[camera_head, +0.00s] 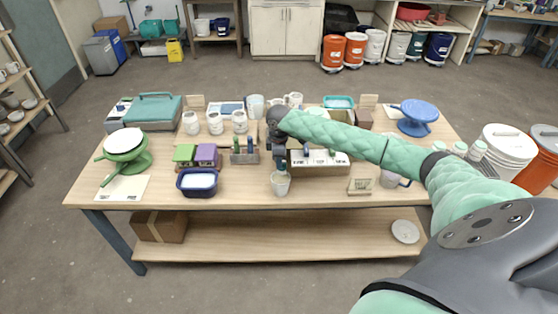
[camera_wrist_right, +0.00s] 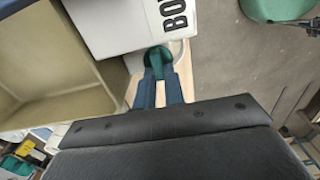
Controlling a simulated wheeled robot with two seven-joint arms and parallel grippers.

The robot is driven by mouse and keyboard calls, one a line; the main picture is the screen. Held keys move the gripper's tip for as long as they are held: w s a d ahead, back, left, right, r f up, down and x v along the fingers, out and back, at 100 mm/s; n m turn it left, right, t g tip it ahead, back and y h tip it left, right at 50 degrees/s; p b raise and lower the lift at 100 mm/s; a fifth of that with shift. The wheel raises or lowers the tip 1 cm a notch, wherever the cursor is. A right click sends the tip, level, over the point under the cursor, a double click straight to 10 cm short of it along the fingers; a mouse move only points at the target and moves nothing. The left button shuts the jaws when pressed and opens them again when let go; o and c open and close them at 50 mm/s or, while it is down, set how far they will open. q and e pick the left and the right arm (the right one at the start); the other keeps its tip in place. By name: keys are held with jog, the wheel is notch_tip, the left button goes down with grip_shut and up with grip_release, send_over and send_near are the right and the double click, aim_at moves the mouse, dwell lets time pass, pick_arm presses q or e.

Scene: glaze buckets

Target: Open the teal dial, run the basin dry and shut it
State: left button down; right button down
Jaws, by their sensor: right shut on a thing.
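My right gripper (camera_head: 281,164) reaches down at the left end of a tan basin (camera_head: 325,170) with a white lettered strip (camera_head: 318,157) along it. In the right wrist view the fingers (camera_wrist_right: 158,80) are shut on the teal dial (camera_wrist_right: 157,57), beside a white surface (camera_wrist_right: 125,25) with black letters. The tan inside of a box-like basin (camera_wrist_right: 60,60) shows at the left there, with no liquid visible in the part seen. A white cup (camera_head: 281,186) stands just below the gripper in the head view. My left gripper is out of view.
A blue tub (camera_head: 197,192), green and purple blocks (camera_head: 206,155) and several mugs (camera_head: 215,123) stand left of the gripper. A small sign (camera_head: 360,186) and a grey mug (camera_head: 392,180) stand to its right. The table's front edge is close to the cup.

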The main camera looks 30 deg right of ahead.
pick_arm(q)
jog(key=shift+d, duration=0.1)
pick_arm(e)
jog(key=shift+w+r, duration=0.1)
jog(key=c, duration=1.8)
grip_release()
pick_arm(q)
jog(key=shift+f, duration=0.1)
pick_arm(e)
jog(key=shift+o, duration=0.2)
